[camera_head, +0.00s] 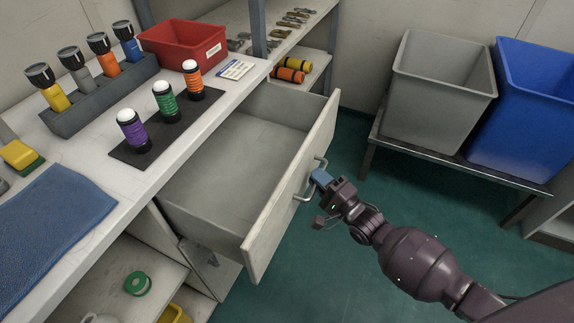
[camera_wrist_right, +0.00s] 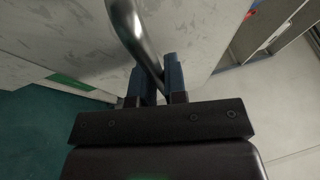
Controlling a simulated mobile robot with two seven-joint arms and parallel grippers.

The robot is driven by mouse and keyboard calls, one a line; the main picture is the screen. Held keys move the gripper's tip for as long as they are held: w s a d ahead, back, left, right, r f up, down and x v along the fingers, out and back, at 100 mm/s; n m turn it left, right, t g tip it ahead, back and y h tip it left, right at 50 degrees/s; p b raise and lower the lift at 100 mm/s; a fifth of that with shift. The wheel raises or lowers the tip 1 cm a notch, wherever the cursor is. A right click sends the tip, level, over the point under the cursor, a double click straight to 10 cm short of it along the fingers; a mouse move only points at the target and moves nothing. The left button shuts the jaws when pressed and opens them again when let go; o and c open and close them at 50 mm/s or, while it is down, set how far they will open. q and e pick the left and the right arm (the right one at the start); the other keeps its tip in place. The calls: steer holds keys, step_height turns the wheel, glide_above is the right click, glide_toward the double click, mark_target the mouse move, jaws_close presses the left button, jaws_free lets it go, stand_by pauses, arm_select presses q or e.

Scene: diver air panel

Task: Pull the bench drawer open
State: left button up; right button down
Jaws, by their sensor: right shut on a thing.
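The bench drawer (camera_head: 240,157) stands pulled out from under the bench in the head view, and its inside looks empty. Its front panel (camera_head: 290,200) carries a metal bar handle (camera_head: 304,196). My right gripper (camera_head: 318,180) is at the outer side of the panel, shut on the handle. In the right wrist view the handle (camera_wrist_right: 137,40) runs between the two blue fingertips of my right gripper (camera_wrist_right: 158,84). My left gripper is not in view.
The bench top holds a blue towel (camera_head: 55,235), a red bin (camera_head: 183,44), several flashlights in a rack (camera_head: 102,97) and a dark mat (camera_head: 122,152) with three banded cylinders. A grey bin (camera_head: 440,90) and a blue bin (camera_head: 525,115) stand at right. Green floor between is clear.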

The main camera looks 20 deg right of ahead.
steer(key=s+d, duration=0.7)
steer(key=d, duration=0.1)
steer(key=shift+p, duration=0.45)
steer(key=shift+s, duration=0.1)
steer(key=c, duration=1.2)
jaws_free()
steer(key=v, duration=1)
steer(key=shift+s+d, duration=0.2)
steer(key=shift+s, duration=0.15)
steer(key=shift+f, duration=0.1)
